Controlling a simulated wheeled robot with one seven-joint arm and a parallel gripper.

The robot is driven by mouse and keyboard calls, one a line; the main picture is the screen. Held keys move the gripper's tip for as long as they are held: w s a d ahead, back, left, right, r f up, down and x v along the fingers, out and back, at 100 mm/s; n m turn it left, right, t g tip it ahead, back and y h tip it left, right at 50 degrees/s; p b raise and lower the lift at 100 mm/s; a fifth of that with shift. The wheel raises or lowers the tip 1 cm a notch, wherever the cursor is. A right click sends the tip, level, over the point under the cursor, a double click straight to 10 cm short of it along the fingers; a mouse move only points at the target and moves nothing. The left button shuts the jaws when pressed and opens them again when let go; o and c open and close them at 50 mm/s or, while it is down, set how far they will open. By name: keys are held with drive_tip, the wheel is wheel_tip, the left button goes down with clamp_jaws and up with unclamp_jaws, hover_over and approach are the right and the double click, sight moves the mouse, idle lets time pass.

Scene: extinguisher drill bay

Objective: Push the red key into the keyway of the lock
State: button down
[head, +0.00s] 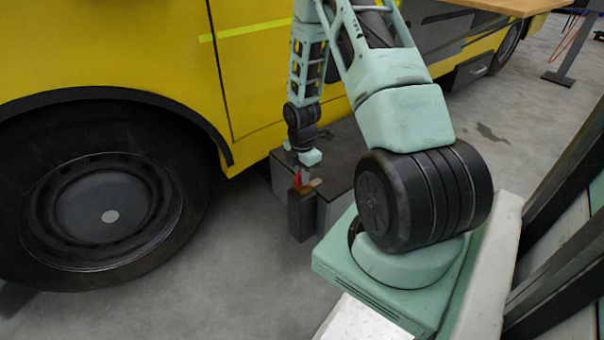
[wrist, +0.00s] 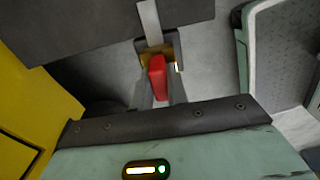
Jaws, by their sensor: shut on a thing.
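The red key (wrist: 158,78) is held between the two fingers of my gripper (wrist: 161,88), which is shut on it. In the wrist view, its far end is right at the brass-coloured lock (wrist: 174,52). I cannot tell whether it touches the lock or how deep its tip is; the keyway is hidden. In the head view, my gripper (head: 299,173) points down over a dark post, with the red key (head: 297,181) small below it. The brass lock (head: 313,184) shows just to the right of the key.
The dark post (head: 301,217) stands against a grey box (head: 334,157) on the concrete floor. A yellow truck (head: 110,50) with a large black wheel (head: 100,205) is close behind and to the left. A wooden tabletop (head: 505,6) is at the upper right. Floor at the front left is clear.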

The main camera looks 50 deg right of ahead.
drive_tip(key=shift+f, duration=0.1)
drive_tip(key=c, duration=1.3)
unclamp_jaws()
wheel_tip(320, 180, up, 18)
drive_tip(key=p, duration=0.6)
drive_tip(key=shift+f+p, duration=0.25)
drive_tip(key=shift+p, duration=0.15)
